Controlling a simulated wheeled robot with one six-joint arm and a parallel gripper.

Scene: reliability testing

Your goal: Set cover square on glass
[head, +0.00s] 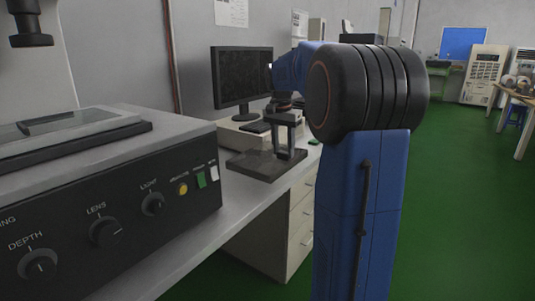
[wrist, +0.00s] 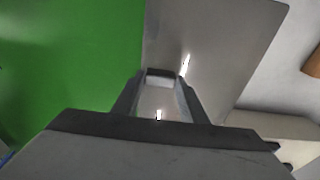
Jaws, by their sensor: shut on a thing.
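My gripper (head: 286,154) points down over a dark flat plate (head: 242,165) on the bench in the head view. In the wrist view my gripper (wrist: 160,80) has its two dark fingers closed in on a small, pale, see-through piece (wrist: 160,103), which looks like the cover square. Its edges are hard to make out. In the head view it is too small to tell apart from the fingers. I cannot make out the glass for certain. A thin bright streak (wrist: 185,65) lies on the grey surface beyond the fingers, and may be glass or a reflection.
A monitor (head: 242,78) stands behind the plate. A large instrument (head: 110,195) with knobs fills the left of the bench (head: 225,205). Drawers (head: 301,215) are below. Open green floor (head: 460,190) lies to the right.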

